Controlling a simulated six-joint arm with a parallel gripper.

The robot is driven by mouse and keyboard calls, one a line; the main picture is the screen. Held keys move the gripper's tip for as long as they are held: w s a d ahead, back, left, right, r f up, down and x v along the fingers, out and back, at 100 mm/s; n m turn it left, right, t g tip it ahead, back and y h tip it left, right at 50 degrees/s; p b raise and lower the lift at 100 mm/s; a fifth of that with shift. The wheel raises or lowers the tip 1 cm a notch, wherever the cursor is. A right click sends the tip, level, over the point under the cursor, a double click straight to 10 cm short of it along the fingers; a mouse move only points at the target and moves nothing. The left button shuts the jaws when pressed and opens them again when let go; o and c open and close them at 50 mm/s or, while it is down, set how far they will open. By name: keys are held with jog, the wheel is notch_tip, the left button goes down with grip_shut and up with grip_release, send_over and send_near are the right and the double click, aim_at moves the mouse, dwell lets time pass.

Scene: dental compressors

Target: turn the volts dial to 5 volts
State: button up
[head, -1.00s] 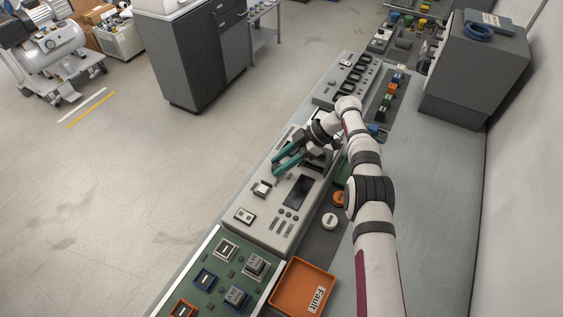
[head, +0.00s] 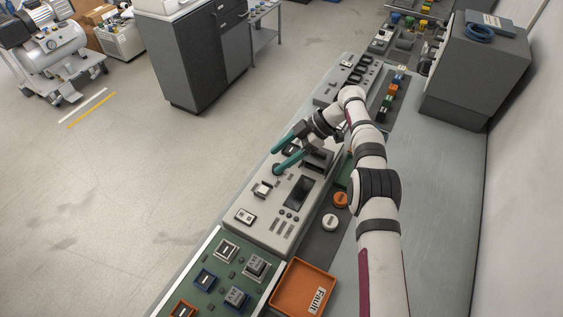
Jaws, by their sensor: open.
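A grey control panel (head: 274,228) lies along the bench. It carries a dark rectangular display (head: 299,192), a raised switch-like part (head: 262,190) and another small framed control (head: 244,216). I cannot tell which part is the volts dial, and no marking or setting on the panel is legible. My gripper (head: 275,162) has two teal fingers, spread apart with nothing between them. It is over the far part of the panel, beyond the raised switch. The lower fingertip looks close to a small dark round part on the panel; I cannot tell whether they touch. My wrist hides some of the panel.
An orange tray (head: 297,296) labelled "Fault" and a green board (head: 212,290) with square modules lie at the near end. Orange (head: 340,199) and white (head: 330,221) round pieces sit right of the panel. A grey box (head: 473,75) stands at the far right. The right benchtop is clear.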

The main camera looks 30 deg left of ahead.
jog(key=w+d+r, duration=0.1)
jog(key=d+r, duration=0.6)
jog(key=d, duration=0.4)
jog(key=shift+w+d+r, duration=0.25)
jog(key=shift+w+r, duration=0.15)
